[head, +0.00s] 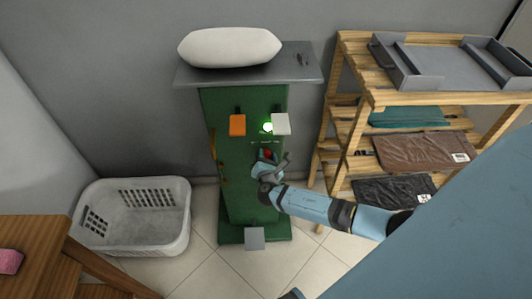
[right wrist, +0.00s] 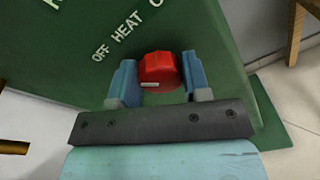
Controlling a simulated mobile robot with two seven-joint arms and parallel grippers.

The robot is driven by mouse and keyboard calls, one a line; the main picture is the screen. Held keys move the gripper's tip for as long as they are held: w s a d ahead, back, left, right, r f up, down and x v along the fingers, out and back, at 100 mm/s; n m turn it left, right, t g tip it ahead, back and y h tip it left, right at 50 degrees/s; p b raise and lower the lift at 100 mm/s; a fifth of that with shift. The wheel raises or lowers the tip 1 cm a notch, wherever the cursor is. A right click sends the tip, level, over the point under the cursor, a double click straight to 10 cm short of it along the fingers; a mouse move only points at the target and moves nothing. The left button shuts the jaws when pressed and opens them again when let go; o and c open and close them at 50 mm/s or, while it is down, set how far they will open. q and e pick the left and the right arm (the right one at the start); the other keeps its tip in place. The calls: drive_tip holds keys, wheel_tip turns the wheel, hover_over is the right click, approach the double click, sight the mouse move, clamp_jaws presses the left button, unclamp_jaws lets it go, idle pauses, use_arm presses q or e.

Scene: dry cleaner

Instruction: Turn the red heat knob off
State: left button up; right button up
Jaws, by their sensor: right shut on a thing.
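My right gripper (right wrist: 158,78) is shut on the knob, one blue finger on each side. A short white mark shows on the knob's lower edge in the right wrist view. The white words OFF and HEAT, and a cut-off letter, stand on the panel above the knob. My left gripper is out of view.
An orange block (head: 237,125) and a white block (head: 281,124) are on the cabinet above the knob. A white padded piece (head: 230,47) lies on top. A wooden rack (head: 350,117) stands at right, a white basket (head: 135,217) at left. A grey pedal (head: 254,239) is below.

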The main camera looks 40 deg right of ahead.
drive_tip(key=shift+n, duration=0.3)
idle(0.4)
drive_tip(key=o, duration=0.9)
drive_tip(key=shift+s, duration=0.1)
drive_tip(key=p+v, duration=0.1)
drive_tip(key=v, duration=1.2)
drive_tip(key=shift+s+a, duration=0.3)
drive_tip(key=shift+f, duration=0.1)
